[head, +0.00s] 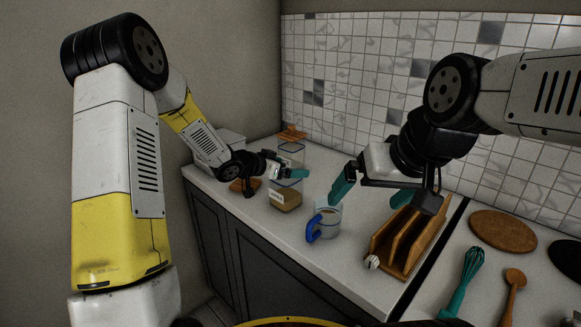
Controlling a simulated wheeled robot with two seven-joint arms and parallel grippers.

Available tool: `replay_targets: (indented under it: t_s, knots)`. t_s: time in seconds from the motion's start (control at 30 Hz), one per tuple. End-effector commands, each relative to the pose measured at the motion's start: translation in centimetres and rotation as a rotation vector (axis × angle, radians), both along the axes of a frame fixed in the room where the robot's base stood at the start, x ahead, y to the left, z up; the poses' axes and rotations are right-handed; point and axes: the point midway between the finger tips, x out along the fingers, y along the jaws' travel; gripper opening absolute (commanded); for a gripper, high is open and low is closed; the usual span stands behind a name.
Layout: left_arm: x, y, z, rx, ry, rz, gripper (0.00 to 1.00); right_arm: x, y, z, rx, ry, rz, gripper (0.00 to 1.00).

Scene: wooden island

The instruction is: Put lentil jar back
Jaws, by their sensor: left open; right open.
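A clear jar (286,201) with a white label and brown contents stands upright on the white counter, left of centre in the head view. Its label is too small to read for certain. My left gripper (276,178) is open at the jar's upper part; one teal finger shows across its top. I cannot tell whether the fingers touch the jar. A second clear jar (291,152) with a wooden lid stands behind it, partly hidden. My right gripper (370,190) is open and empty, above the counter to the right of the blue-handled mug.
The mug (328,223) stands just right of the jar. A wooden rack (412,238) and a small ball (372,262) are further right. A flat wooden piece (240,185) lies left of the jar. A whisk (465,278), spoon (512,290) and round board (503,231) lie at right.

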Motion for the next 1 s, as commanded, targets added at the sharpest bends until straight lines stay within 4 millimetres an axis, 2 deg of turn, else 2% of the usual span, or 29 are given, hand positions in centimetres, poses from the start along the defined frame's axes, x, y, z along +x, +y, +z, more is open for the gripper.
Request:
replay_targets:
  t_s: [0.2, 0.4, 0.67, 0.77, 0.87, 0.97, 1.0]
  knots:
    - [-3.1, 3.3, 2.0, 0.000, -0.002, 0.004, 1.00, 0.0, 0.0, 0.0, 0.000, 0.000, 0.000, 1.00]
    - [-5.5, 5.6, 3.4, 0.001, -0.002, 0.002, 1.00, 0.0, 0.0, 0.0, 0.000, 0.000, 0.000, 1.00]
    - [-6.6, 7.3, 4.9, 0.027, -0.008, 0.035, 1.00, 0.0, 0.0, 0.0, 0.000, 0.000, 0.000, 1.00]
    - [-6.5, 9.2, 6.8, 0.097, -0.019, 0.137, 1.00, 0.0, 0.0, 0.0, 0.000, 0.000, 0.000, 1.00]
    - [-7.5, 12.4, 9.8, 0.188, -0.012, 0.301, 1.00, 0.0, 0.0, 0.0, 0.000, 0.000, 0.000, 1.00]
    - [-10.5, 15.6, 12.5, 0.253, 0.038, 0.472, 1.00, 0.0, 0.0, 0.0, 0.000, 0.000, 0.000, 1.00]
    - [-12.1, 16.7, 13.3, 0.269, 0.070, 0.532, 1.00, 0.0, 0.0, 0.0, 0.000, 0.000, 0.000, 1.00]
